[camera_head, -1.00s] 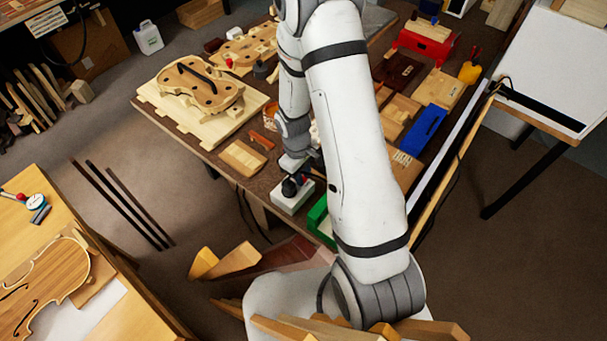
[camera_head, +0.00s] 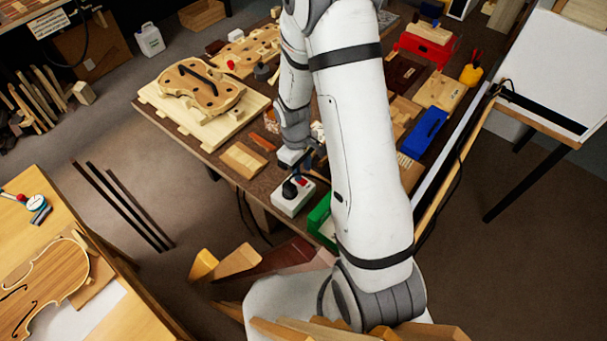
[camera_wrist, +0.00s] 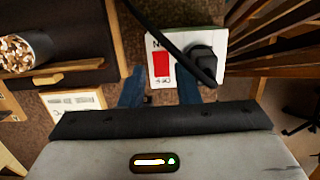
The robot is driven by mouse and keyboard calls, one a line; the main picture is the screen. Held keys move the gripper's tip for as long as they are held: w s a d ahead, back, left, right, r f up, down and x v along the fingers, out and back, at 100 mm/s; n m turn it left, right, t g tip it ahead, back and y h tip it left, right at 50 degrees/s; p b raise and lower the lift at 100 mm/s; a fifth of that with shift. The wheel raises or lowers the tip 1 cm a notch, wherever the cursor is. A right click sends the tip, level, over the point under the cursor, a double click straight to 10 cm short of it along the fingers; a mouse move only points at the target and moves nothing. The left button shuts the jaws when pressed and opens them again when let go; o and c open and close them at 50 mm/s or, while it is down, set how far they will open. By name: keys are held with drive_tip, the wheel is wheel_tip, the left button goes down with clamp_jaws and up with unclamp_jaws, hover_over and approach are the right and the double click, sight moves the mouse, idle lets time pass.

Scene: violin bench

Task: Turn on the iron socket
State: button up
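The iron socket (camera_head: 293,198) is a white box at the near edge of the dark workbench, with a black plug in it and a red switch (camera_head: 302,181). In the wrist view the socket (camera_wrist: 184,42) shows at the top centre, with its red switch (camera_wrist: 161,66) between printed ON and OFF markings. The black plug (camera_wrist: 203,58) and its cable are beside the switch. My gripper (camera_wrist: 160,92) has two blue fingers spread apart with nothing between them. The fingers appear just short of the socket in that view. Whether a fingertip touches it I cannot tell.
A green box (camera_head: 320,222) stands right beside the socket. A wooden block (camera_head: 243,159) and a violin body (camera_head: 200,86) lie to the left on the bench. A container of small pieces (camera_wrist: 20,50) shows in the wrist view.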

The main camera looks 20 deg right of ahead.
drive_tip(key=shift+w+a+r, duration=0.1)
drive_tip(key=shift+w+r, duration=0.05)
drive_tip(key=shift+r, duration=0.85)
drive_tip(key=shift+w+a+r, duration=0.1)
drive_tip(key=shift+r, duration=0.85)
drive_tip(key=s+r+m+t, duration=0.2)
drive_tip(key=s+r, duration=0.5)
drive_tip(key=r, duration=0.5)
drive_tip(key=s+d+r+m+t+y, duration=0.1)
drive_tip(key=s+r+m+t, duration=0.1)
drive_tip(key=s+r+m, duration=0.3)
drive_tip(key=s+v, duration=0.1)
drive_tip(key=v, duration=0.6)
drive_tip(key=shift+s+d, duration=0.15)
drive_tip(key=shift+s, duration=0.15)
